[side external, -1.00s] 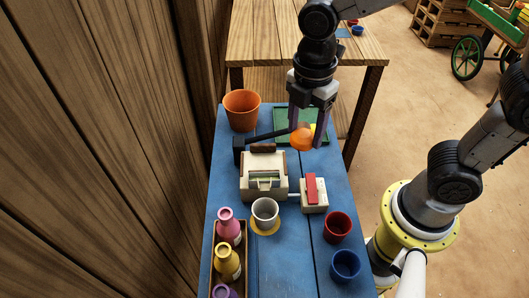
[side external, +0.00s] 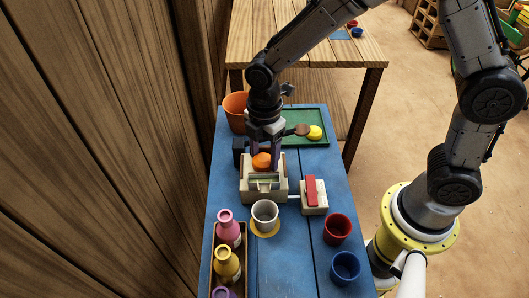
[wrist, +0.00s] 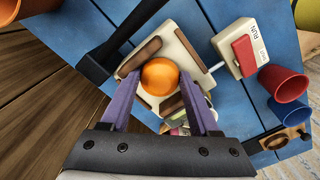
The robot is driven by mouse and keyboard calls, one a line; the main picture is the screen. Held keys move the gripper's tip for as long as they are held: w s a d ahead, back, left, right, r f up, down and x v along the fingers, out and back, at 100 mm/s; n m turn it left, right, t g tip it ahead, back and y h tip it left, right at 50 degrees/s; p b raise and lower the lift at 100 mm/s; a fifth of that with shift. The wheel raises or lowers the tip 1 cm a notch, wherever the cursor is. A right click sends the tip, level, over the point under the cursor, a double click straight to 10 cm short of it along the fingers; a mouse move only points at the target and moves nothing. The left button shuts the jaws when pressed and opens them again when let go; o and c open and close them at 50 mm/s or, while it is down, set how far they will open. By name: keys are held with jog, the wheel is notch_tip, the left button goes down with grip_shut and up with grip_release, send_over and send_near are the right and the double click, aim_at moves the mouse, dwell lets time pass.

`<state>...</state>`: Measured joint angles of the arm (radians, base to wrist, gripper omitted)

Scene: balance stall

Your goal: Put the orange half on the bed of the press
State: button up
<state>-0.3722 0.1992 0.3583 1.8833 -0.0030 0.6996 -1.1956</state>
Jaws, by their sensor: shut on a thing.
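The orange half (side external: 261,161) is between the fingers of my gripper (side external: 264,158), over the cream press (side external: 250,190). In the wrist view, my gripper (wrist: 159,78) is shut on the orange half (wrist: 160,77), its purple fingers on either side. The orange half sits over the middle of the press (wrist: 178,50), between brown pads. I cannot tell whether it touches the bed, which is largely hidden under it. The press's black lever (wrist: 118,38) reaches out to one side, clear of the orange half.
A green tray (side external: 315,112) with a yellow fruit half (side external: 315,132) is behind. An orange pot (side external: 235,108) stands at back left. A white cup (side external: 265,212) stands in front of the press, a red-switched box (side external: 314,198) beside it. Red (side external: 337,228) and blue (side external: 345,266) cups and bottles (side external: 228,265) are nearer.

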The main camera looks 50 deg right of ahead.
aim_at(265, 156)
jog(key=shift+f, duration=0.15)
jog(key=o, duration=1.3)
jog(key=shift+o, duration=0.2)
notch_tip(265, 156, up, 13)
jog(key=shift+f, duration=0.2)
jog(key=s+d+r+m+t, duration=0.2)
jog(key=s+d+m, duration=0.4)
jog(key=s+m, duration=0.3)
jog(key=s+d+r+m+t, duration=0.3)
jog(key=s+d+m, duration=0.4)
jog(key=s+m, duration=0.2)
jog(key=shift+d+t, duration=0.15)
jog(key=shift+t, duration=0.15)
